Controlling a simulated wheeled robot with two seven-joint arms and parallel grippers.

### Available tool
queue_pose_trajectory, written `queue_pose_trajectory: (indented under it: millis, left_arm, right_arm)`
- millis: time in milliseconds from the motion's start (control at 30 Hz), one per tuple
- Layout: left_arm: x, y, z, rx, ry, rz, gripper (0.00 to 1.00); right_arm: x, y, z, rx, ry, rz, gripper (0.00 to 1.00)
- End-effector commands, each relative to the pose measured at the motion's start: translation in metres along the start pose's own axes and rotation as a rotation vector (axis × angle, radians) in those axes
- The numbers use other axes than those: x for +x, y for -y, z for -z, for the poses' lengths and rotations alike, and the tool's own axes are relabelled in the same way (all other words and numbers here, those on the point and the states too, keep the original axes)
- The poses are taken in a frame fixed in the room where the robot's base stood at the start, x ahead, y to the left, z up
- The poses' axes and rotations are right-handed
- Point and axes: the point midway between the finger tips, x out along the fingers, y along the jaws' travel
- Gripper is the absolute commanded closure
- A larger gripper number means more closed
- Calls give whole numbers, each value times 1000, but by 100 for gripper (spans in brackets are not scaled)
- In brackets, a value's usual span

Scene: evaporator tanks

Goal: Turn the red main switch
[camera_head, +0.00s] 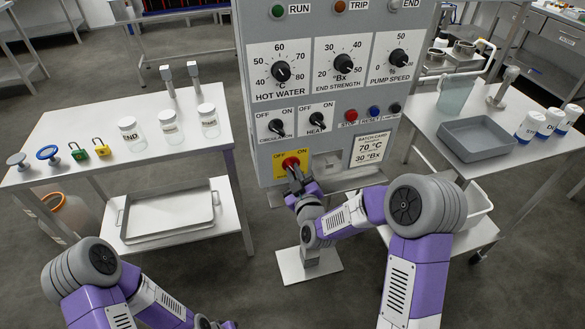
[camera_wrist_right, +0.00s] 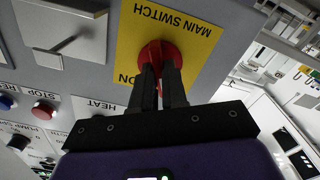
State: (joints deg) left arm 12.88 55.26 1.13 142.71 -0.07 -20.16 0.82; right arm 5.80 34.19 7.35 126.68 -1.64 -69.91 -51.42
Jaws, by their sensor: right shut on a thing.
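The red main switch (camera_head: 290,162) sits on a yellow plate (camera_head: 281,171) marked OFF and ON, low on the grey control panel. My right gripper (camera_head: 296,174) is at the switch from below and is shut on it. In the right wrist view the two dark fingers (camera_wrist_right: 160,84) of the gripper close on the red knob (camera_wrist_right: 160,52). The fingers hide part of the knob, so its exact angle is hard to tell. My left arm comes in at the bottom left of the head view; its gripper is mostly out of the frame and its fingers cannot be made out.
The panel (camera_head: 262,100) carries black dials and circulation and heat knobs above the switch. A red stop button (camera_head: 351,115) is to the right. A table with jars (camera_head: 132,133) stands left; another with a grey tray (camera_head: 476,138) stands right.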

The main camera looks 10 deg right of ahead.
Motion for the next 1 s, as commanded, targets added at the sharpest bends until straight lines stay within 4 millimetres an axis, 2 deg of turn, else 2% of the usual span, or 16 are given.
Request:
queue_pose_trajectory:
  millis: [200,467,600,800,833,1000]
  left_arm:
    - [11,4,0,0,0,0,57]
    - [10,4,0,0,0,0,57]
    - [18,7,1,0,0,0,57]
    - [16,6,1,0,0,0,57]
    - [16,6,1,0,0,0,57]
    - [16,6,1,0,0,0,57]
  right_arm:
    - [0,1,-2,-164,3,1,100]
    - [0,1,-2,-177,4,2,100]
    - [-1,2,-2,-291,0,3,100]
    - [-1,1,-1,-288,3,3,100]
    - [-1,1,-1,-288,3,3,84]
    - [0,0,-1,-287,2,2,58]
